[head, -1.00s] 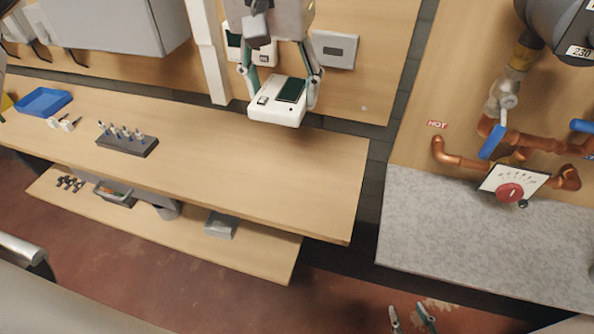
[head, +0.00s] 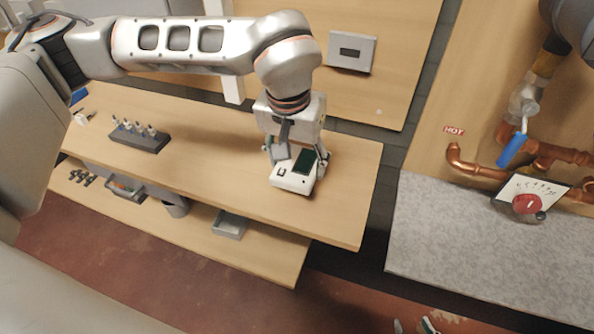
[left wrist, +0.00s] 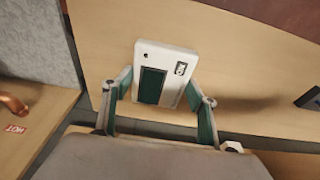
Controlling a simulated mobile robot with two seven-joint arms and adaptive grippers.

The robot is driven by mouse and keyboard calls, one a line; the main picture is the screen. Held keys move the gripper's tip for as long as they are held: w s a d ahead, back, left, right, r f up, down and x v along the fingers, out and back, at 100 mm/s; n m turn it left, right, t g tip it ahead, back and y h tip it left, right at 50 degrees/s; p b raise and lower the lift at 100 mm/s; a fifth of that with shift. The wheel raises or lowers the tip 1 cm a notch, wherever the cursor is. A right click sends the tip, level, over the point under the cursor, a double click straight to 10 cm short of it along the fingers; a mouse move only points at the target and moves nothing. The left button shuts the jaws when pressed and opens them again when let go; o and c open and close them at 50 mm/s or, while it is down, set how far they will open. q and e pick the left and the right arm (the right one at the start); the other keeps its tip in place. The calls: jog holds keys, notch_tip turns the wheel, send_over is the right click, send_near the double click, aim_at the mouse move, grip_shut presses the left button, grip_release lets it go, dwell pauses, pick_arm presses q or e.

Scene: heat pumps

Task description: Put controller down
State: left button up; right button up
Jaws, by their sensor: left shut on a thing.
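The controller (head: 292,180) is a white box with a dark green screen. It is over the right part of the wooden workbench top (head: 220,160), screen facing up. My left gripper (head: 296,160) comes down from above, shut on the controller. In the left wrist view the controller (left wrist: 170,58) sits between the two green-padded fingers (left wrist: 160,103), with bare wood behind it. I cannot tell whether its underside touches the bench. My right gripper (head: 415,325) shows only its fingertips at the bottom edge, apart and empty.
A dark rack with small bottles (head: 140,138) stands on the bench to the left. A grey tray (head: 230,225) is on the lower shelf. Copper pipes with a red-knobbed gauge (head: 527,204) are at the right. The bench around the controller is clear.

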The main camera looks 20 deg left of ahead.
aim_at(296, 167)
pick_arm(q)
jog(key=shift+s+x, duration=0.15)
jog(key=shift+x, duration=0.65)
jog(key=shift+s+x, duration=0.2)
jog(key=shift+x, duration=0.55)
jog(key=shift+f, duration=0.15)
jog(key=shift+f, duration=0.1)
jog(key=o, duration=1.1)
jog(key=shift+w, duration=0.1)
jog(key=v, duration=1.2)
